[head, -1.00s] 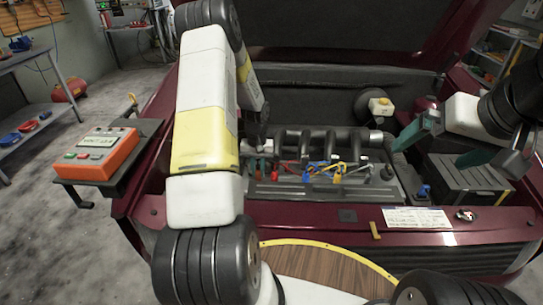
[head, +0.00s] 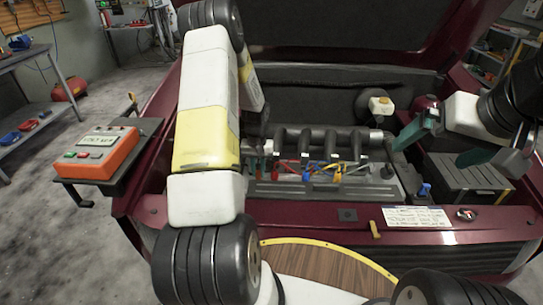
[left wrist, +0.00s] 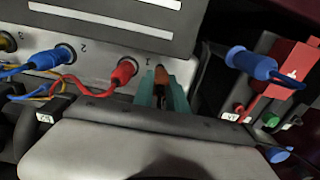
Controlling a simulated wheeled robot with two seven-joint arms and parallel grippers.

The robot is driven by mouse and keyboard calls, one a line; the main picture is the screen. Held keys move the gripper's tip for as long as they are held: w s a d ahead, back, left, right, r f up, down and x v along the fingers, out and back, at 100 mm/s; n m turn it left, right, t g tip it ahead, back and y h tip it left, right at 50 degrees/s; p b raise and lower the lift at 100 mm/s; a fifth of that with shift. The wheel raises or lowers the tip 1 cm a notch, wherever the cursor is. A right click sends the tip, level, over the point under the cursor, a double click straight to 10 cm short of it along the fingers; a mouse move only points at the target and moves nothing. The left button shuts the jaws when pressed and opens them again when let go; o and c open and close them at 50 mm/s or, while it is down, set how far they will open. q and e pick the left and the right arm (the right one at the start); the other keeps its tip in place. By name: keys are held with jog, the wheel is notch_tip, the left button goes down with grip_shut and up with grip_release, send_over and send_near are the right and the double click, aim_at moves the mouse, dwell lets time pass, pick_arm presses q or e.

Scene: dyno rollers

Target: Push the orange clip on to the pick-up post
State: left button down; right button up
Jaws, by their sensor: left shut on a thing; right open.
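The orange clip (left wrist: 161,74) shows as a small orange-brown piece between the teal fingertips of my left gripper (left wrist: 160,88) in the left wrist view. The gripper is shut on it, right beside the red plug in the socket marked 1. The fingers hide most of the clip. I cannot make out the pick-up post or whether the clip touches it. In the head view my left arm covers most of this gripper. My right gripper (head: 430,153) is open and empty at the right, above the engine bay.
A red plug (left wrist: 123,72) and a blue plug (left wrist: 52,58) sit in numbered sockets with loose wires. A blue clip (left wrist: 252,65) is near a red cover (left wrist: 293,65). An orange tester (head: 98,153) stands on a side shelf at left. A dark ribbed box (head: 465,175) is at right.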

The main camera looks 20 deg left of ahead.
pick_arm(q)
jog(key=shift+f, duration=0.55)
dwell(0.4)
jog(key=c, duration=1.3)
grip_release()
jog(key=shift+o, duration=0.2)
notch_tip(320, 180, up, 8)
jog(key=shift+r, duration=0.25)
jog(key=s+d+r+m+t, duration=0.1)
jog(key=s+d+r, duration=0.15)
jog(key=r, duration=0.45)
jog(key=s+d+r+t, duration=0.1)
jog(key=s+d+r, duration=0.15)
jog(key=r, duration=0.45)
jog(key=s+d+r+m+t, duration=0.1)
jog(key=s+d+r, duration=0.15)
jog(key=r, duration=0.45)
jog(key=s+d+r+t+h, duration=0.1)
jog(key=s+d+r, duration=0.2)
jog(key=s, duration=0.6)
jog(key=s+d+r+m+t+h, duration=0.1)
jog(key=s+d+r+t, duration=0.1)
jog(key=s+r, duration=0.4)
jog(key=s+d, duration=0.1)
jog(key=s, duration=0.2)
jog(key=shift+d+r+m, duration=0.25)
jog(key=shift+m, duration=0.05)
